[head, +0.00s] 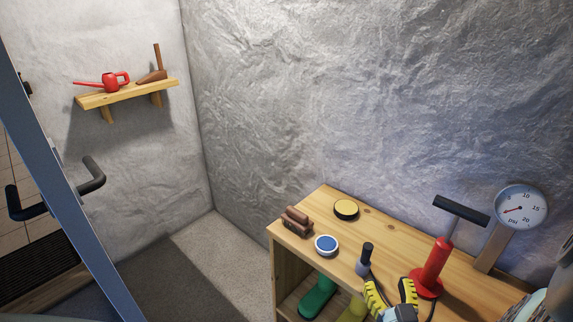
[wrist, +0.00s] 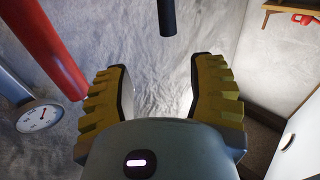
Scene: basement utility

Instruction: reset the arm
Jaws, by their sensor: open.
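My gripper (head: 391,292) is at the lower right of the head view, in front of the wooden bench, with its two yellow ridged fingers apart. In the wrist view my gripper (wrist: 162,85) is open, and only grey wall shows between the fingers. The red pump (head: 434,268) with a black T-handle stands on the bench just right of my gripper. Its red barrel (wrist: 45,50) crosses the left of the wrist view.
A wall shelf (head: 128,94) holds a red watering can (head: 112,82). A door (head: 62,170) stands left.

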